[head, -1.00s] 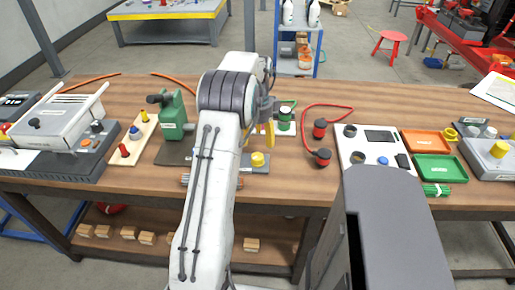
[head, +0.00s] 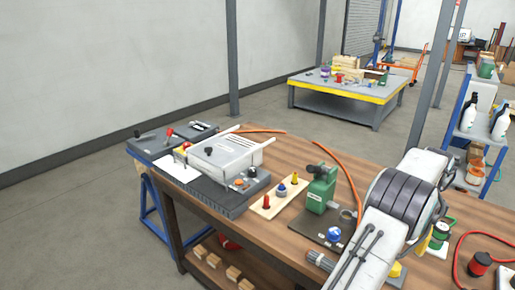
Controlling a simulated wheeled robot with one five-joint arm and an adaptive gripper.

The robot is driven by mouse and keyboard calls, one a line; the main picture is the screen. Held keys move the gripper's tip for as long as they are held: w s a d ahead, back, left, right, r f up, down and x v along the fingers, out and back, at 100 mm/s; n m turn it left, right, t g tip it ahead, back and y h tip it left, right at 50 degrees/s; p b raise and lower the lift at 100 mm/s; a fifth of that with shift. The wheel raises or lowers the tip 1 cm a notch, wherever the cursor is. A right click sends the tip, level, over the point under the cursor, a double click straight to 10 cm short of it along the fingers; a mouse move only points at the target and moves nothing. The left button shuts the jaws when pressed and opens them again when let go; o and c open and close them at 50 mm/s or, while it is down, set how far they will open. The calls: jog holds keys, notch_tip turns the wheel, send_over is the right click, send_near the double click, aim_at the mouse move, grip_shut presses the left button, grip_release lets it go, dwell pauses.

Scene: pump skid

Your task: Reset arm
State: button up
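My arm (head: 395,205) rises from the bottom right of the head view and reaches over the wooden workbench (head: 285,228). My gripper is hidden behind the arm's bulky dark-banded joint, so I cannot see its fingers or whether it holds anything. A green pump-like device (head: 320,190) on a dark plate stands just left of the arm. A yellow part (head: 397,270) shows just right of the arm, partly covered by it.
A grey-white machine with handles (head: 222,160) and a board with coloured knobs (head: 280,195) sit on the bench's left part. A red-black plug (head: 480,263) lies right. A yellow-edged table (head: 350,90) and a blue shelf (head: 475,125) stand behind. Floor at left is clear.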

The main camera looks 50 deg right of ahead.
dwell(0.3)
